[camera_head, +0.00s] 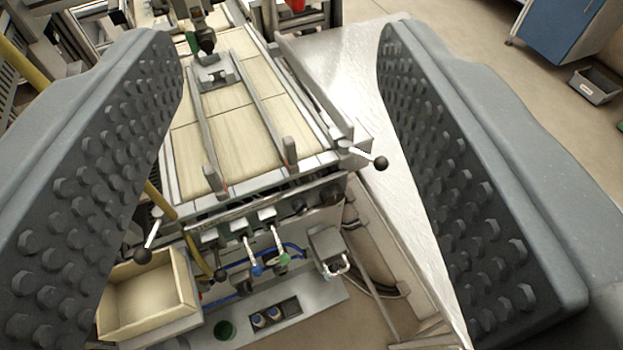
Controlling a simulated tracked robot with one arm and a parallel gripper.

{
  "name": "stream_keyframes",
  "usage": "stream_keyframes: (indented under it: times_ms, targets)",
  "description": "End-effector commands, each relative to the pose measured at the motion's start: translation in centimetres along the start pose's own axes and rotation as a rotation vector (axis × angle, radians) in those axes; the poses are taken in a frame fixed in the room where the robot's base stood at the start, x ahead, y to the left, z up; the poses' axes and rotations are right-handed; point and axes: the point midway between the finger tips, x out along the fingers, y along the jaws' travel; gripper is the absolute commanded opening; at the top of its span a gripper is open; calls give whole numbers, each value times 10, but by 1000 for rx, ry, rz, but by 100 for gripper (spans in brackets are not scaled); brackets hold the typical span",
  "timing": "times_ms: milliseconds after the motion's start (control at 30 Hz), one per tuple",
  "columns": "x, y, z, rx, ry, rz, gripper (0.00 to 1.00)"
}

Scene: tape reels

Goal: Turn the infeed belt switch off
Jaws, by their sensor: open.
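My gripper (280,60) is open, with its two grey studded fingers at the left and right of the view and nothing between them. Beyond and between them is a machine with a pale belt bed (225,125). On its front panel hang a lever with a blue end (250,250) and a lever with a green end (276,240). To their right is a grey box with a light handle (328,250). No label is readable, so I cannot tell which of these is the infeed belt switch or how it is set. The fingers appear apart from these controls.
A cardboard-coloured open box (150,300) sits at the lower left. A black-knobbed handle (370,160) sticks out from the machine's right corner, another (147,248) from its left. A shiny metal surface (340,75) runs along the right. A blue cabinet (560,35) stands far right.

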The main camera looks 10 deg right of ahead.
Motion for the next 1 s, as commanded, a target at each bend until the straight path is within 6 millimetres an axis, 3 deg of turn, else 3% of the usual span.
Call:
stream_keyframes:
  times_ms: [33, 200, 333, 500, 733, 1000]
  targets:
    - [27, 6, 16, 4, -2, 20, 50]
    - [97, 20, 65, 30, 43, 42, 50]
    - [140, 31, 110, 53, 71, 36, 50]
    - [178, 44, 175, 92, 99, -1, 50]
    - [202, 58, 271, 173, 110, -93, 50]
    - [188, 65, 381, 331, 84, -238, 50]
